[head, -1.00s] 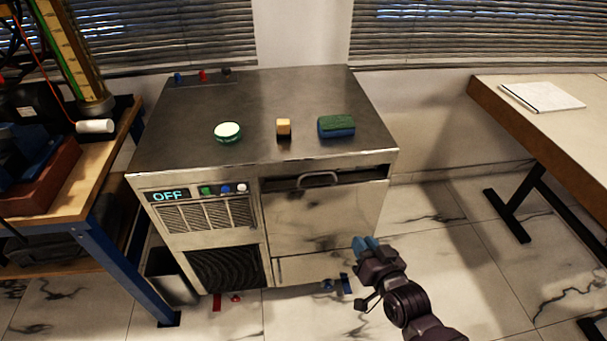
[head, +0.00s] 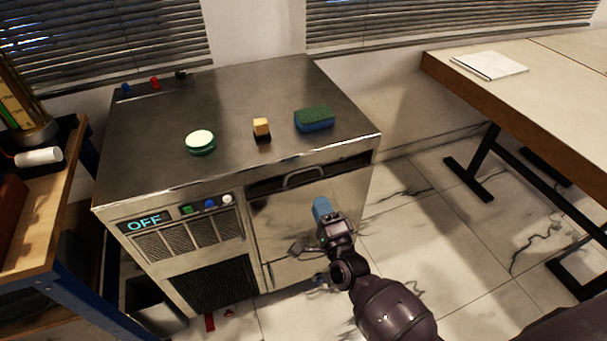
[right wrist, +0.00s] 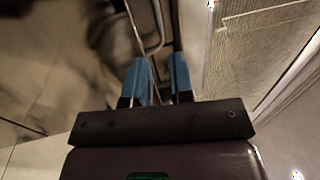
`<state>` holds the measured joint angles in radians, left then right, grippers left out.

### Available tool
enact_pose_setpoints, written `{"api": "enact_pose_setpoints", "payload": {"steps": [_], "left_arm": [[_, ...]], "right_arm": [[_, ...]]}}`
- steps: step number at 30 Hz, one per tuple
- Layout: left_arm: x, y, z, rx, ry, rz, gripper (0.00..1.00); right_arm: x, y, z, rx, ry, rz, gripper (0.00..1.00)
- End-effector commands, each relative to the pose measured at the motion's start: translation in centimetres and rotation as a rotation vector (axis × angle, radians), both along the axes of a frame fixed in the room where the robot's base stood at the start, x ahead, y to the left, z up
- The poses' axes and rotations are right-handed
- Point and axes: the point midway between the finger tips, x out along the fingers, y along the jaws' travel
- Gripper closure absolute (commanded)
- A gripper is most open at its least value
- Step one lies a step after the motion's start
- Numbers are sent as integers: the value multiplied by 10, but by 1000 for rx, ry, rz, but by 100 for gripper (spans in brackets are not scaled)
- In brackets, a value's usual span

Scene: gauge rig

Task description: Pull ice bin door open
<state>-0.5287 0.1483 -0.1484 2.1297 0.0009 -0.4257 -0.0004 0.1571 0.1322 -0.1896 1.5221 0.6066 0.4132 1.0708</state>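The ice bin door (head: 278,215) is the metal panel at the right front of the steel ice machine (head: 150,255). A dark slot shows above it; I cannot tell whether it stands slightly ajar. Its curved bar handle (head: 303,177) is at the door's top edge. My right gripper (head: 322,206), with blue fingers, is in front of the door, below and right of the handle, apart from it. In the right wrist view, the gripper (right wrist: 159,66) shows a narrow gap between its fingers, with nothing held. The handle (right wrist: 156,42) lies beyond the fingertips. My left gripper is out of view.
On the machine top are a round green-and-white item (head: 200,141), a small yellow-and-black block (head: 261,129) and a green-and-blue sponge (head: 314,119). A wooden bench (head: 35,235) stands left, a table (head: 500,85) right. The tiled floor right of the machine is open.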

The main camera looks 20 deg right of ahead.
Motion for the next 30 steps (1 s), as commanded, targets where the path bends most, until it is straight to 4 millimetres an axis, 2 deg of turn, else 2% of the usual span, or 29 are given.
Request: {"api": "enact_pose_setpoints", "payload": {"steps": [9, 16, 22, 30], "left_arm": [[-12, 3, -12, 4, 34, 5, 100], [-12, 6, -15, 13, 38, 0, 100], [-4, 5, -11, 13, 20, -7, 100], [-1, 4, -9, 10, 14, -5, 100]], "right_arm": [[49, 3, 9, -2, 1, 2, 78], [82, 4, 15, -3, 1, 1, 78], [97, 4, 18, -4, 3, 1, 78], [100, 4, 20, -4, 2, 0, 78]]}}
